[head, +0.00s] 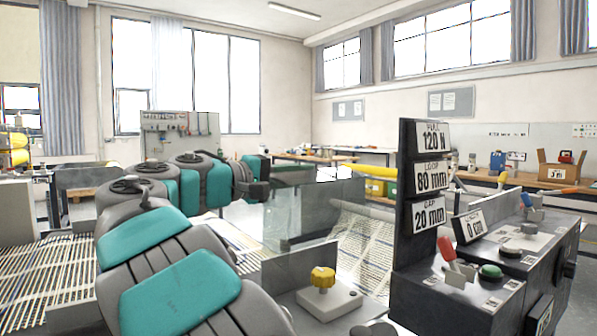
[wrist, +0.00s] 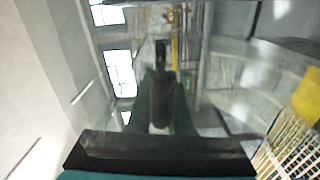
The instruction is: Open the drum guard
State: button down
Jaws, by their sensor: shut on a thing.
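The drum guard (head: 300,215) is a clear panel in the middle of the head view, standing over the pale mesh. My gripper (head: 264,178) is at its upper left corner and is shut on the guard there. The exact grip spot is small and dark in the head view. In the wrist view, a dark bar of my gripper (wrist: 160,152) crosses the bottom. A clear, reflective surface of the guard (wrist: 225,75) fills much of that view.
A black sign post (head: 407,215) with number plates and a control console (head: 450,300) stand at right. A yellow knob (head: 322,277) sits on a pale block in front of the guard. A yellow bar (head: 370,172) lies behind it. Pale mesh (head: 365,240) runs beneath.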

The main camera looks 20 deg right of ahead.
jog(key=shift+w+a+f, duration=0.25)
jog(key=shift+w+f, duration=0.25)
jog(key=shift+w, duration=0.3)
jog(key=shift+f, duration=0.1)
jog(key=c, duration=0.8)
grip_release()
jog(key=shift+c, duration=0.2)
jog(key=shift+r, duration=0.2)
jog(key=shift+a, duration=0.1)
jog(key=v, duration=0.7)
jog(key=shift+a+p, duration=0.3)
jog(key=shift+p, duration=0.05)
